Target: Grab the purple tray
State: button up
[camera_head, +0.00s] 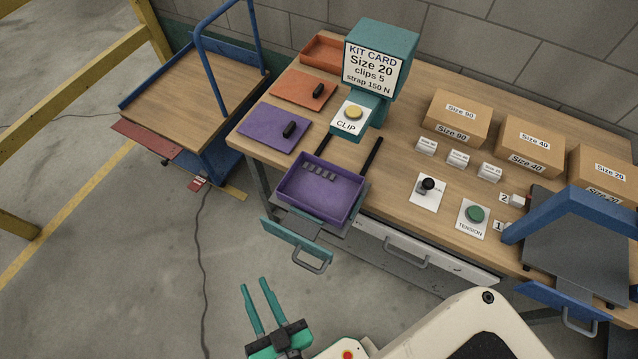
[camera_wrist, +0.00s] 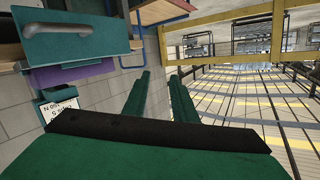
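The purple tray (camera_head: 318,205) is an open, shallow box with several small dark clips in a row inside it. It sits at the front edge of the wooden bench, under the teal kit card machine (camera_head: 383,58), on a support with a teal front and handle (camera_head: 298,243). My gripper (camera_head: 258,292) is below and in front of the tray, apart from it, over the floor. Its two teal fingers are apart with nothing between them. In the wrist view the fingers (camera_wrist: 158,97) also stand apart, and a purple strip (camera_wrist: 75,75) shows under a teal panel with a handle.
A flat purple panel (camera_head: 274,128) and an orange panel (camera_head: 304,90) with black knobs lie left of the machine. An orange tray (camera_head: 325,53) is behind. Cardboard boxes (camera_head: 457,118) stand right. A blue cart (camera_head: 190,85) is left.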

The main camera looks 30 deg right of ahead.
jog(key=w+a+r+m+t+y, duration=0.1)
jog(key=w+a+r, duration=0.3)
jog(key=w, duration=0.5)
jog(key=w+a+r+m+t+y, duration=0.15)
jog(key=w+r, duration=0.35)
jog(key=w, duration=0.5)
jog(key=w+a+r+n+g+y, duration=0.3)
jog(key=w+r+n+y, duration=0.2)
jog(key=r, duration=0.3)
jog(key=w+a+r+n+g+y, duration=0.2)
jog(key=w+r+n+y, duration=0.35)
jog(key=r, duration=0.25)
jog(key=n+g+h, duration=0.2)
jog(key=g+h, duration=1)
jog(key=g, duration=0.2)
send_near(307, 206)
jog(key=shift+t, duration=0.25)
jog(key=shift+s+f, duration=0.15)
jog(key=shift+f, duration=2.15)
jog(key=shift+s+f, duration=0.1)
jog(key=shift+f, duration=2.2)
